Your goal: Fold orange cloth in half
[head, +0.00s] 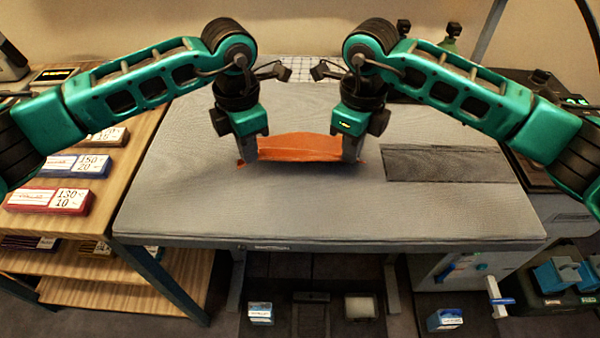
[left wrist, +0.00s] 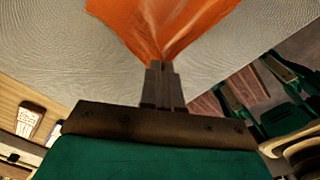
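The orange cloth (head: 300,147) is on the grey table (head: 250,215), near the middle of its far half. Its near edge is lifted and stretched between my two grippers, with a shadow under it. My left gripper (head: 247,160) is at the cloth's left near corner. In the left wrist view its fingers (left wrist: 160,85) are closed together, with the cloth (left wrist: 165,25) gathered to a point at their tips. My right gripper (head: 350,155) is at the cloth's right near corner and appears closed on it; its fingertips are small in the head view.
A dark grey flat cloth or panel (head: 450,164) lies on the table's right side. A wooden shelf (head: 110,165) with labelled boxes (head: 50,199) stands at the left. The front of the table is clear.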

